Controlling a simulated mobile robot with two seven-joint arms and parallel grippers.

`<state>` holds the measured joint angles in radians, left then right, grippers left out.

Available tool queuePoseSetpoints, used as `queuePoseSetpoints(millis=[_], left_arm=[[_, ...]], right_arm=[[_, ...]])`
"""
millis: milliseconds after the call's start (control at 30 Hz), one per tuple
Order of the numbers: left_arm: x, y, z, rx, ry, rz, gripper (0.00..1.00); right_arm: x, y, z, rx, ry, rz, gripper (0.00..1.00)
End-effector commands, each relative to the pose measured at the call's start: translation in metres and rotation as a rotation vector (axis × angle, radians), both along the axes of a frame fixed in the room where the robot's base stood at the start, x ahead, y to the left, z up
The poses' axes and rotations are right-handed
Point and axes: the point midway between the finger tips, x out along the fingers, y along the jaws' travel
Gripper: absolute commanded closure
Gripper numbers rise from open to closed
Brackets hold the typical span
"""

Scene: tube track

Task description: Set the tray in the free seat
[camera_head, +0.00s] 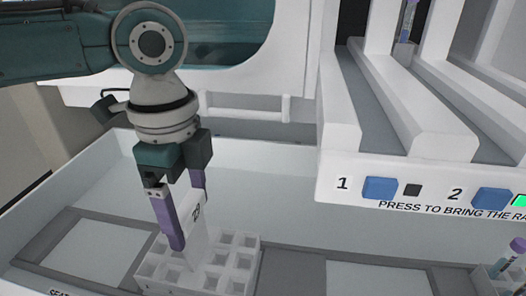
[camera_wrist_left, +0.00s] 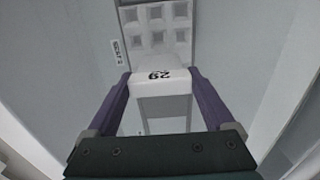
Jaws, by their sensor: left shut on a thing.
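My left gripper (camera_head: 187,215) points down with its purple fingers shut on the upright white handle, marked 29, of the white tray (camera_head: 240,262). The handle also shows between the fingers in the left wrist view (camera_wrist_left: 160,82). The tray has several square holes that look empty, and it extends out beyond the handle in the left wrist view (camera_wrist_left: 157,32). In the head view it overlaps the right side of a framed seat (camera_head: 85,254) at the lower left. I cannot tell whether it touches the surface below. My right gripper is not in view.
Another rack (camera_head: 497,281) with capped tubes stands at the lower right. A white housing with lanes and blue buttons (camera_head: 380,188) numbered 1 and 2 rises at the right. A light wall (camera_head: 290,180) runs behind the tray. A grey panel (camera_head: 292,274) right of the tray is bare.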

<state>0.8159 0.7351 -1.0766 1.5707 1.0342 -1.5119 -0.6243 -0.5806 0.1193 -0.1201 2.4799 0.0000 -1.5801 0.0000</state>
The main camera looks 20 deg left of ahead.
Motion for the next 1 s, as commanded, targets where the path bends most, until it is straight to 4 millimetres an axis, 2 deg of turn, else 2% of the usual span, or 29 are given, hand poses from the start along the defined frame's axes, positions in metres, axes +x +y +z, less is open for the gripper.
queuePoseSetpoints(millis=[967,1000], left_arm=[[0.000,0.000,-0.011,-0.001,-0.001,0.000,0.80],[0.001,0.000,-0.011,-0.001,-0.001,0.000,0.09]], right_arm=[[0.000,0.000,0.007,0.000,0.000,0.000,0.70],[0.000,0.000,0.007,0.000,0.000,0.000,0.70]])
